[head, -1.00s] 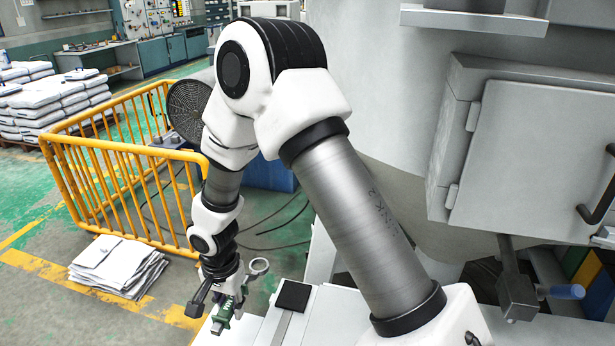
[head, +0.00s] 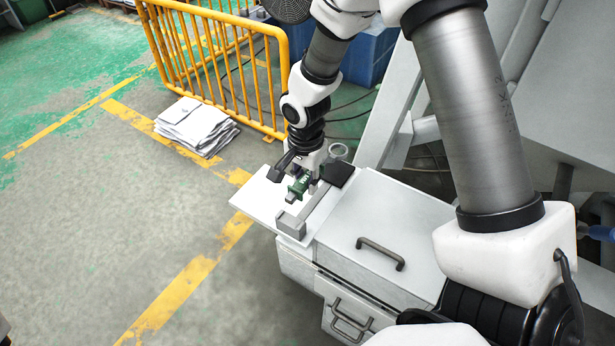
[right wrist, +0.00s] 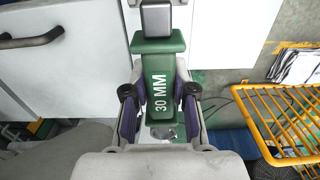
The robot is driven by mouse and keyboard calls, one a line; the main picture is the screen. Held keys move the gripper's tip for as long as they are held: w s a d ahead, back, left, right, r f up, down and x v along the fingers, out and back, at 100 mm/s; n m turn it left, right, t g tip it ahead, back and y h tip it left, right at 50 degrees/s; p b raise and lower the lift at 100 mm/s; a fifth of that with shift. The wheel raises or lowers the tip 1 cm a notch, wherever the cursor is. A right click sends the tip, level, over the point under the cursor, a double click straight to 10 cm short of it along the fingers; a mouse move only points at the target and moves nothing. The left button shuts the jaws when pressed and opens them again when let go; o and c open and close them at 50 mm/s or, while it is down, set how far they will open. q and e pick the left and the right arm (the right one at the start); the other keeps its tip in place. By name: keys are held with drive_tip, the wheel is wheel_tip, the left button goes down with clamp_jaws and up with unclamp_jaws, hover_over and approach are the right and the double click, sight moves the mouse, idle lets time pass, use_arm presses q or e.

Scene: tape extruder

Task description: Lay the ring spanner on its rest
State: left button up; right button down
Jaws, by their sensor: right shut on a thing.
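The ring spanner (head: 299,187) has a green handle marked 30 MM, which shows large in the right wrist view (right wrist: 158,62). Its metal ring (head: 338,151) sticks out on the far side of my right gripper (head: 305,184). My right gripper is shut on the handle, with a purple-padded finger on each side. My left gripper is not in view.
A yellow railing (head: 215,60) and stacked white sheets (head: 196,126) stand beyond. Floor on the left is clear.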

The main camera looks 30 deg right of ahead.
wheel_tip(320, 180, down, 7)
drive_tip(key=b, duration=0.5)
drive_tip(key=shift+r, duration=0.15)
drive_tip(key=c, duration=0.9)
unclamp_jaws()
drive_tip(key=shift+o, duration=0.2)
wheel_tip(320, 180, up, 8)
drive_tip(key=shift+a+f, duration=0.1)
drive_tip(key=shift+f, duration=0.05)
